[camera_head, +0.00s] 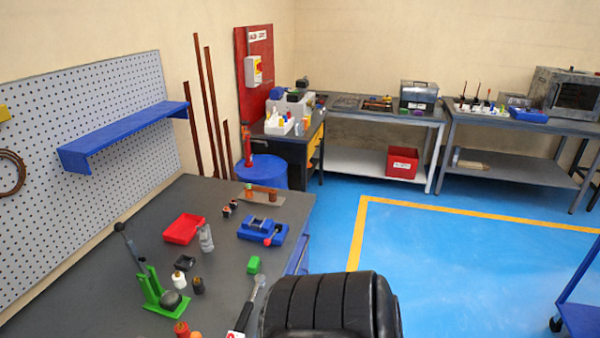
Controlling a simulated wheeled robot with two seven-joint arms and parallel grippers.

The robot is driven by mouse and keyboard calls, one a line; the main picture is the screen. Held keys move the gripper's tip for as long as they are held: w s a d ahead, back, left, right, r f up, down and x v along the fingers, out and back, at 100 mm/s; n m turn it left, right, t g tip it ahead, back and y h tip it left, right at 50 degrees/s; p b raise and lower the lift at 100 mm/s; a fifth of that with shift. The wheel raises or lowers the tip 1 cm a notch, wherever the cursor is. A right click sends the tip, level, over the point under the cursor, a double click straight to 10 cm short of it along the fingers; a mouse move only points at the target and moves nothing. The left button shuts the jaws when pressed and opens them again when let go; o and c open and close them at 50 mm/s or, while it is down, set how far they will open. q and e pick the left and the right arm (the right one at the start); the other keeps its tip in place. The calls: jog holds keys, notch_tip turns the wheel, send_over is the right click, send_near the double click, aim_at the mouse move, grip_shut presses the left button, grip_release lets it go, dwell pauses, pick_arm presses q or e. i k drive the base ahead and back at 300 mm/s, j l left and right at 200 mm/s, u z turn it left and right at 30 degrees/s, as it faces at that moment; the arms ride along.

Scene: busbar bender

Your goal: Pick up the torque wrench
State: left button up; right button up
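A wrench-like tool (247,310) with a silver round head and a darker handle lies at the front right of the dark bench, and it looks like the torque wrench. Its lower end runs toward the bottom edge of the picture and is partly cut off. A black ribbed part, which looks like mine, stands just to its right and may hide some of the bench edge. Neither of my grippers shows in the head view, so I cannot see any contact with the tool.
The dark bench (120,235) also holds a green lever press (158,293), a red tray (184,229), a blue vise (262,231), a green block (254,265) and small bottles. A blue drum (262,174) stands behind it. Blue floor (460,250) to the right is open.

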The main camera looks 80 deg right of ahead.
aim_at(260, 279)
jog(key=z, duration=1.8)
